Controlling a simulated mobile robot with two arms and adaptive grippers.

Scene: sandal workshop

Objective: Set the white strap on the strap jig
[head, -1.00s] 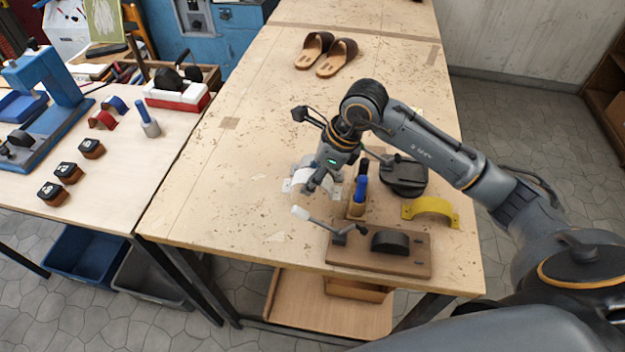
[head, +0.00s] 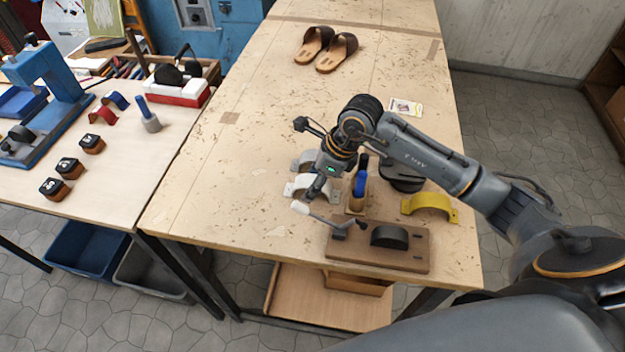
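The white strap (head: 300,183) is an arched piece on the near part of the wooden workbench. The strap jig (head: 345,255) is a brown board near the bench's front edge. My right gripper (head: 316,190) points down at the white strap, left of the jig's form, and partly covers the strap. Its fingertips are small and dark, so I cannot tell whether they are closed on it. My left gripper is not in view.
A grey strap (head: 303,160) lies just behind the white one. A yellow strap (head: 430,202) lies right of a wooden holder (head: 356,204) with a blue-handled tool. A dark round object (head: 402,178) stands behind. Sandals (head: 337,52) lie at the back. The bench's left middle is clear.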

